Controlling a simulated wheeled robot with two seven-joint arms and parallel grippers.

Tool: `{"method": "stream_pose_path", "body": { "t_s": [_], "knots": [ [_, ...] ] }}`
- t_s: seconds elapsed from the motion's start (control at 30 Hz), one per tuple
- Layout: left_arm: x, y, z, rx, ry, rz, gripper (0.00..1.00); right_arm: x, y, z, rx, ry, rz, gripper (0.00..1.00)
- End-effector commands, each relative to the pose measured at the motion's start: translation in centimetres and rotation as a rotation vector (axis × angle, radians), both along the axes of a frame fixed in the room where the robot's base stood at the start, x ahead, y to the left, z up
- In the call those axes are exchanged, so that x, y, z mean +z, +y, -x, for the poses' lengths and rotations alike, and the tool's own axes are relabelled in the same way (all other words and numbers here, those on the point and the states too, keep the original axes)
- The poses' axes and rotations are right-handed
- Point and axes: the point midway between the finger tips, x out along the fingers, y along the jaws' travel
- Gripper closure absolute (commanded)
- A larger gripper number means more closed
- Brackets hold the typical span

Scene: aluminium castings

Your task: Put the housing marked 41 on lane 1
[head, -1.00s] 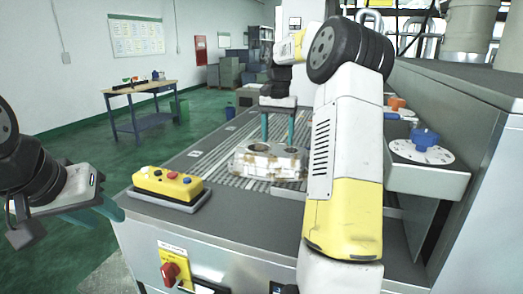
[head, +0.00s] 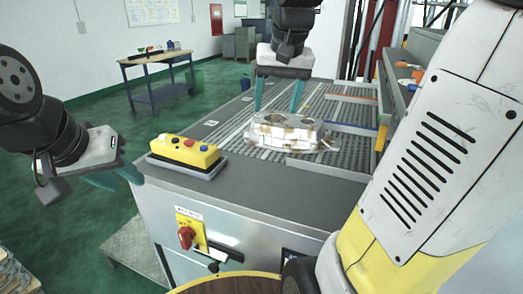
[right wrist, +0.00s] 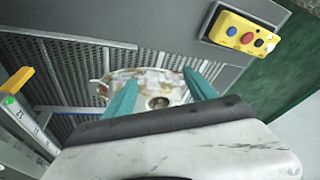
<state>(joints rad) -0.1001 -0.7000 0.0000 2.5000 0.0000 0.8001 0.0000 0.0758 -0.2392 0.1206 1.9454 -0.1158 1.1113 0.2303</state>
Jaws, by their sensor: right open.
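A pale, brown-stained metal housing (head: 288,131) sits on the ribbed bed near its front end. No number on it can be read. My right gripper (head: 278,108) is open, with its teal fingers pointing down at the housing's far side. In the right wrist view the housing (right wrist: 150,76) shows between and beyond the spread fingers (right wrist: 160,90), with a round bore visible. I cannot tell whether the fingers touch it. My left gripper (head: 128,180) hangs at the left, away from the bed, with nothing visible in it; its finger gap is unclear.
The ribbed bed (head: 345,112) has pale rails dividing it. A yellow button box (head: 185,152) stands on the front ledge, left of the housing. A red switch (head: 186,237) is on the front panel. A round wooden top (head: 235,284) is at the bottom. A blue workbench (head: 155,75) stands behind.

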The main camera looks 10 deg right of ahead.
Motion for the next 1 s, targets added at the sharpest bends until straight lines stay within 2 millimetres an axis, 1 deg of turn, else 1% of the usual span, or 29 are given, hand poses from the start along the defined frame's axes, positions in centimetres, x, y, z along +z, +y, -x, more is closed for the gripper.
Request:
{"method": "stream_pose_path", "body": {
  "t_s": [0.03,0.1,0.2,0.3,0.4,0.57,1.0],
  "knots": [
    [0.0,0.0,0.0,0.000,0.000,0.000,0.64,-0.5,0.7,2.2,0.035,-0.035,-0.005,0.35],
    [0.0,0.0,0.0,0.000,0.000,0.000,0.64,-1.6,1.6,4.8,0.083,-0.081,-0.014,0.35],
    [0.0,0.0,0.0,0.000,0.000,0.000,0.64,-3.4,2.6,7.9,0.142,-0.143,-0.030,0.35],
    [0.0,0.0,0.0,0.000,0.000,0.000,0.64,-5.1,3.4,10.2,0.188,-0.192,-0.044,0.35],
    [0.0,0.0,0.0,0.000,0.000,0.000,0.64,-6.4,3.9,11.7,0.216,-0.222,-0.056,0.35],
    [0.0,0.0,0.0,0.000,0.000,0.000,0.64,-7.2,4.3,12.5,0.233,-0.241,-0.062,0.35],
    [0.0,0.0,0.0,0.000,0.000,0.000,0.64,-7.2,4.2,12.5,0.232,-0.240,-0.061,0.35]
  ]
}}
